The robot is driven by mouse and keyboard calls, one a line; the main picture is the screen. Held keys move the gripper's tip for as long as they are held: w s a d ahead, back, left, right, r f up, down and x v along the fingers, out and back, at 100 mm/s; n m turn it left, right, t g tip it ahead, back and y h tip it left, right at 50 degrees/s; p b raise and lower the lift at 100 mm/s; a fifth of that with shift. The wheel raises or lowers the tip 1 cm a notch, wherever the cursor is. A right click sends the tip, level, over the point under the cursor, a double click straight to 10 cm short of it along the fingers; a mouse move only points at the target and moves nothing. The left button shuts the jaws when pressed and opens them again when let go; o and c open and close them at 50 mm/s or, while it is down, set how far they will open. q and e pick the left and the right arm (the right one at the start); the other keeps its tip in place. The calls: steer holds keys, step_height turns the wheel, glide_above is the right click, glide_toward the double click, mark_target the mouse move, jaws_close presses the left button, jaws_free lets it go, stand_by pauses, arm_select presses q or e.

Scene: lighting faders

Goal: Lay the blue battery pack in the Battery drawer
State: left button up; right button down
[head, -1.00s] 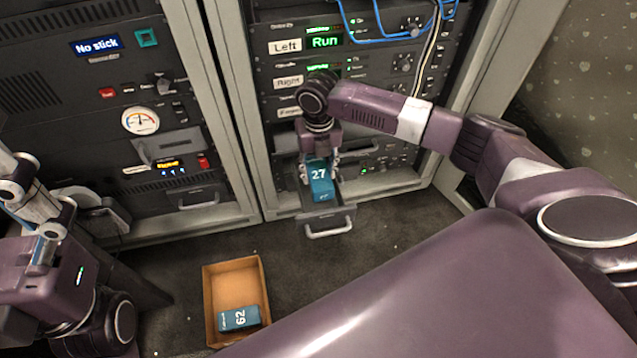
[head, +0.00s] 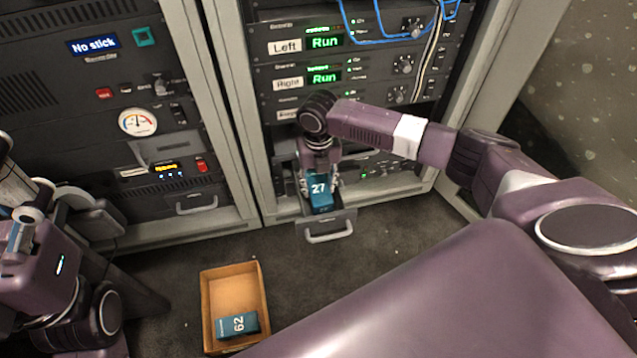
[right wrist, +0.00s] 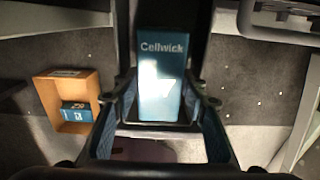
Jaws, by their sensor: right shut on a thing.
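A blue battery pack marked 27 (head: 320,192) is held by my right gripper (head: 319,182) at the open drawer (head: 341,219) low in the right-hand rack. The pack is over or inside the drawer; I cannot tell whether it touches the bottom. In the right wrist view the pack (right wrist: 160,95) reads "Cellwick" and sits between the two fingers (right wrist: 160,112). The drawer's label is not readable. My left gripper (head: 22,232) is at the left edge, away from the drawer, its fingers unclear.
A cardboard box (head: 208,300) on the floor holds another blue pack marked 62 (head: 237,325). The left rack (head: 60,90) has a "No stick" display, a gauge and a closed drawer handle (head: 197,204). Blue cables (head: 385,35) hang across the right rack's top.

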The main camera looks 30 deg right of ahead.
steer(key=c, duration=1.2)
jaws_free()
steer(key=shift+f, duration=0.1)
